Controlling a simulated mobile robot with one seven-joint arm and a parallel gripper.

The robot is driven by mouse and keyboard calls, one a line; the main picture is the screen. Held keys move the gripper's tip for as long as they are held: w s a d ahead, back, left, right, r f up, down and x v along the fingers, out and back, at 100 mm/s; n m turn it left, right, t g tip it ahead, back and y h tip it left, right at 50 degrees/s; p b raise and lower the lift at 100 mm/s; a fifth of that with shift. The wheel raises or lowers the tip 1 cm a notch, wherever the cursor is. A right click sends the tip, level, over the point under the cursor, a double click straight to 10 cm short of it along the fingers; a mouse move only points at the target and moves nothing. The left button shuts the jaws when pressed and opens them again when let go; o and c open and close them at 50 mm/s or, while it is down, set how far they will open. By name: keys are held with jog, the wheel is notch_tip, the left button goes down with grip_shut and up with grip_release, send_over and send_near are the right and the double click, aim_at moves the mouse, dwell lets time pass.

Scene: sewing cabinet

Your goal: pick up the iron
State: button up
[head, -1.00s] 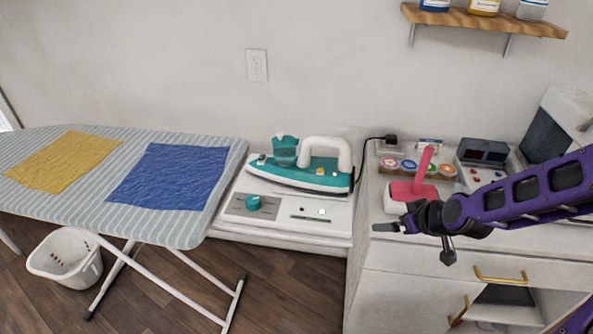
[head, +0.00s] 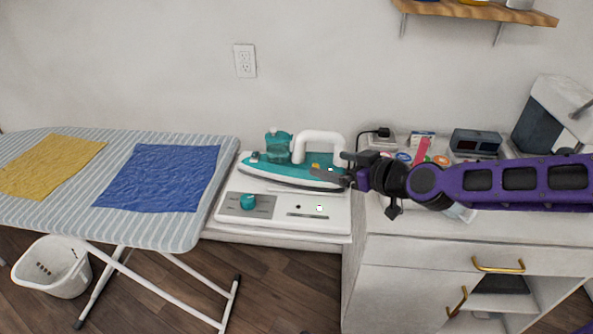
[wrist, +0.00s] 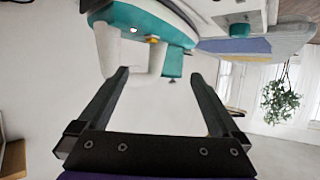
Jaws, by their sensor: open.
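The teal and white iron (head: 283,165) rests on its white base station (head: 270,207) beside the ironing board. Its white handle (head: 320,140) arches up at the right end. My gripper (head: 338,172) is at the right end of the iron, beside the handle, and overlaps its rear in the head view. In the wrist view my gripper (wrist: 157,85) is open, with its two fingers apart and nothing clamped. There the iron's white handle (wrist: 118,55) shows ahead, between the fingertips and close to the left one. Whether a finger touches it I cannot tell.
The striped ironing board (head: 225,165) stands left, with a blue cloth (head: 160,178) and a yellow cloth (head: 50,165). A white cabinet (head: 420,255) on the right holds a dark device (head: 475,140) and small items under my arm. The wall outlet (head: 245,61) is above the iron.

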aim_at(298, 157)
jog(key=b+x, duration=0.1)
jog(key=x, duration=0.6)
jog(key=shift+b+x, duration=0.5)
jog(key=shift+x, duration=2.1)
jog(key=shift+s+a, duration=0.15)
jog(key=shift+c, duration=0.3)
grip_shut()
jog(key=shift+r, duration=0.1)
